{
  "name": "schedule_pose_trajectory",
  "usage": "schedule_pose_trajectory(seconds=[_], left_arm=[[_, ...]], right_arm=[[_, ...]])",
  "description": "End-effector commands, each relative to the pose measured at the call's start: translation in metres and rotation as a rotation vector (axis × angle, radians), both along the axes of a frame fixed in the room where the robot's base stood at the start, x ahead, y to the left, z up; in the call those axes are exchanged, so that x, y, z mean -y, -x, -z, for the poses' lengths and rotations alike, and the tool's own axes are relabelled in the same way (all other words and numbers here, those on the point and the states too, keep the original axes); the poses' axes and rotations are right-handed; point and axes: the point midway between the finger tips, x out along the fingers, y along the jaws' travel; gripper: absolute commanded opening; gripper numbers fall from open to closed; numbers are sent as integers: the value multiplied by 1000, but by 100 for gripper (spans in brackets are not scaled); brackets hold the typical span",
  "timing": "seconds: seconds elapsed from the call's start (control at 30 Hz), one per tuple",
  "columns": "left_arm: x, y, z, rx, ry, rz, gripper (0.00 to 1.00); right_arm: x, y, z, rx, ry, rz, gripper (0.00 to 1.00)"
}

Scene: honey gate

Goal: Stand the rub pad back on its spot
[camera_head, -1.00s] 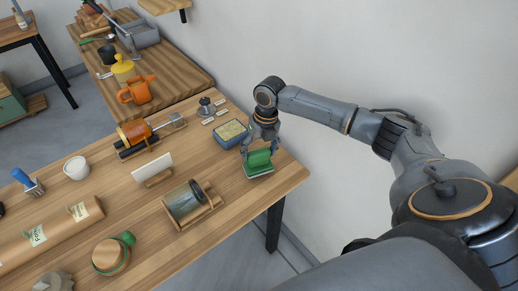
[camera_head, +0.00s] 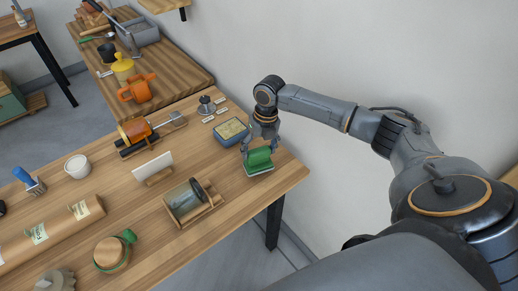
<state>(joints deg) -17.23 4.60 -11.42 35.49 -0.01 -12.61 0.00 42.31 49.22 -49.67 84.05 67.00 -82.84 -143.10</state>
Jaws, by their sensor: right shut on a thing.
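The rub pad (camera_head: 258,160) is a green block with a pale layer and a green base under it, near the right end of the wooden table. It looks upright and sits at or just above the tabletop; I cannot tell whether it touches. My right gripper (camera_head: 260,146) is over it, pointing down, with its fingers shut on the green upper part. The fingers hide part of the pad's top. No marked spot shows under the pad. My left gripper is not in view.
A blue tray (camera_head: 231,132) with yellowish contents stands close behind and left of the pad. A white card in a stand (camera_head: 153,168) is further left. The table's right edge is close to the pad.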

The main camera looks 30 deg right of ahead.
Motion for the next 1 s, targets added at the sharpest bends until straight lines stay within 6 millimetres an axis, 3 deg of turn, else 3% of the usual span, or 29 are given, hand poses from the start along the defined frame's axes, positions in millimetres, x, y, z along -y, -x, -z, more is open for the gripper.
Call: schedule_pose_trajectory(seconds=[1.0], left_arm=[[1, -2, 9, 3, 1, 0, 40]], right_arm=[[0, 0, 18, 0, 0, 1, 16]])
